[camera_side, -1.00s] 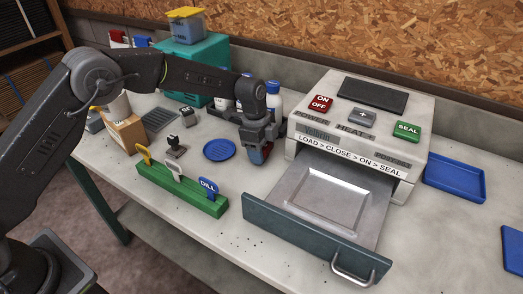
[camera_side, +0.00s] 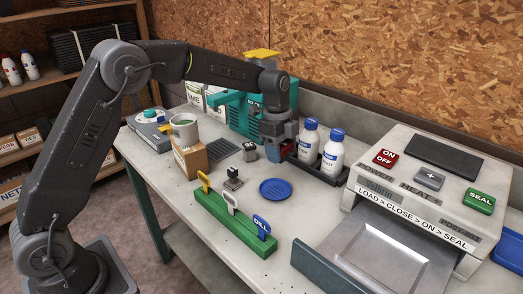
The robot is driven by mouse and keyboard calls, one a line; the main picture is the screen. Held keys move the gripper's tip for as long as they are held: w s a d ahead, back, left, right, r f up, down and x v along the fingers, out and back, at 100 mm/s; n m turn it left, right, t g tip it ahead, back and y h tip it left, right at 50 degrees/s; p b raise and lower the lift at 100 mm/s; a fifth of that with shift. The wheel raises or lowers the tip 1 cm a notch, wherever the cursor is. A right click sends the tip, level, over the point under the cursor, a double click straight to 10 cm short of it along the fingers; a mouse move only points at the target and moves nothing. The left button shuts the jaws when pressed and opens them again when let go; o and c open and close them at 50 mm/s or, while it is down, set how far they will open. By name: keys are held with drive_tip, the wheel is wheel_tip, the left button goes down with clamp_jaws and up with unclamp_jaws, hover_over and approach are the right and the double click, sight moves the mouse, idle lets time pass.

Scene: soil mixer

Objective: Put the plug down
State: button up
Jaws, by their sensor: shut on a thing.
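My gripper (camera_side: 280,150) hangs low over the back of the bench, beside the teal machine (camera_side: 238,112) and left of the white bottles. It is shut on a small dark plug (camera_side: 273,153), which is mostly hidden by the jaws. I cannot tell whether the plug touches the surface below. A blue round dish (camera_side: 275,189) lies flat and empty in front of my gripper.
Two white bottles with blue caps (camera_side: 331,154) stand in a dark tray close to the right. A small dark block (camera_side: 249,151) is just left. The green label rack (camera_side: 235,223) stands in front. The sealer (camera_side: 425,195) with its open drawer is at right.

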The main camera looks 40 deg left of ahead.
wheel_tip(320, 180, up, 12)
drive_tip(key=shift+a+f, duration=0.1)
drive_tip(key=w+a+n+t, duration=0.15)
drive_tip(key=a+n, duration=0.75)
drive_tip(key=a, duration=1.4)
drive_tip(key=s+a+n+y, duration=0.1)
drive_tip(key=s+a+n, duration=0.25)
drive_tip(key=a, duration=0.65)
drive_tip(key=s+a+n+y, duration=0.1)
drive_tip(key=s+a+n, duration=0.3)
drive_tip(key=a, duration=0.6)
drive_tip(key=shift+n, duration=0.35)
drive_tip(key=f, duration=0.7)
drive_tip(key=w+f, duration=0.1)
drive_tip(key=f, duration=0.3)
drive_tip(key=shift+w+d+f, duration=0.1)
drive_tip(key=shift+d+f, duration=0.1)
drive_tip(key=shift+f, duration=0.15)
hover_over(215, 136)
drive_tip(key=s, duration=0.1)
wheel_tip(215, 136, down, 6)
drive_tip(key=shift+a+f, duration=0.1)
drive_tip(key=shift+f, duration=0.15)
drive_tip(key=shift+w+f, duration=0.25)
drive_tip(key=shift+f, duration=1.9)
